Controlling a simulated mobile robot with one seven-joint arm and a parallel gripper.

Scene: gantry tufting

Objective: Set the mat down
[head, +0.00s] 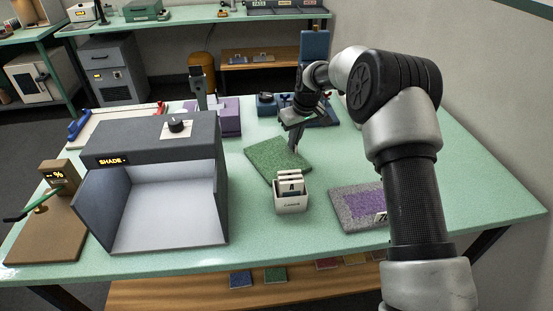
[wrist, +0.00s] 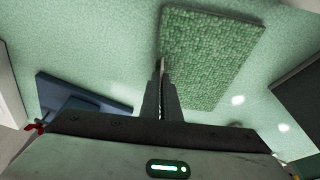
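A green tufted mat (head: 272,160) is at the middle of the mint table, behind a small white card holder. It also shows in the wrist view (wrist: 215,55), upper right of centre. My gripper (head: 294,146) reaches down at the mat's far right side. In the wrist view its two fingers (wrist: 162,72) are close together with the mat's edge at their tips, and they look shut on it. I cannot tell whether the mat touches the table or is slightly above it.
A grey shade booth (head: 165,150) stands on the left. The white card holder (head: 291,198) is just in front of the mat. A grey-and-purple mat (head: 350,214) lies at right. Blue fixtures (head: 318,108) stand behind. The table's right side (head: 480,190) is clear.

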